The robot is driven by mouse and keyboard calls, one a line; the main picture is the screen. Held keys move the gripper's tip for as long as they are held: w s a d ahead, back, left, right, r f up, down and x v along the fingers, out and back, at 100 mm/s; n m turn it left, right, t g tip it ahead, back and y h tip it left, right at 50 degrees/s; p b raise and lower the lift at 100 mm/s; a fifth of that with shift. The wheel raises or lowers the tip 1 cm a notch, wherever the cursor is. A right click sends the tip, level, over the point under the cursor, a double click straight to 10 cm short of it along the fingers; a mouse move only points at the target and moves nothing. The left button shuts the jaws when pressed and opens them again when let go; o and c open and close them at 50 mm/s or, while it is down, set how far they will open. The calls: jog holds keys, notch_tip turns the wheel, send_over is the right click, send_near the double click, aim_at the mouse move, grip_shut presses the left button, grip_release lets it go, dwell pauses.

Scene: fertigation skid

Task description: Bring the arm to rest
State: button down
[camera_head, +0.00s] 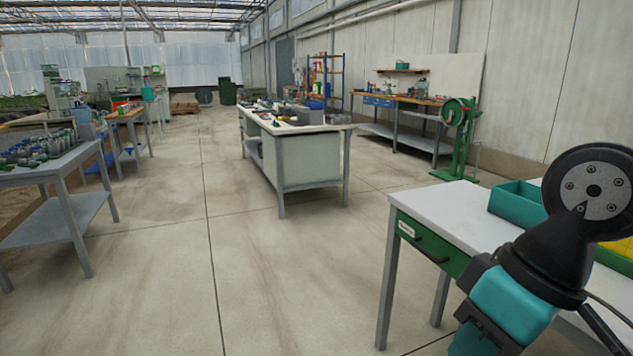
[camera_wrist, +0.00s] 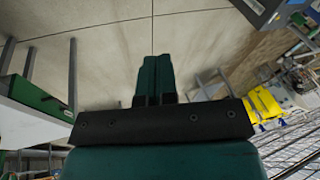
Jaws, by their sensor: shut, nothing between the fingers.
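My gripper (camera_wrist: 154,78) shows in the wrist view, its two teal fingers together with nothing between them. Past the fingertips is bare concrete floor. In the head view my arm, teal and black with a round grey joint face, rises at the lower right in front of a white-topped table (camera_head: 455,215) with a green drawer. My gripper is outside the head view. In the wrist view a table with a green drawer front (camera_wrist: 35,95) is to the left of the fingers, apart from them.
A teal bin (camera_head: 515,203) stands on the near table. A long workbench (camera_head: 300,128) with tools stands mid-room. A table with several small parts (camera_head: 55,165) is at the left. A green stand with a wheel (camera_head: 458,140) is by the right wall. The central floor (camera_head: 170,240) is clear.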

jog(key=s+r+p, duration=0.3)
jog(key=r+p, duration=1.1)
jog(key=p, duration=0.1)
jog(key=shift+r, duration=0.4)
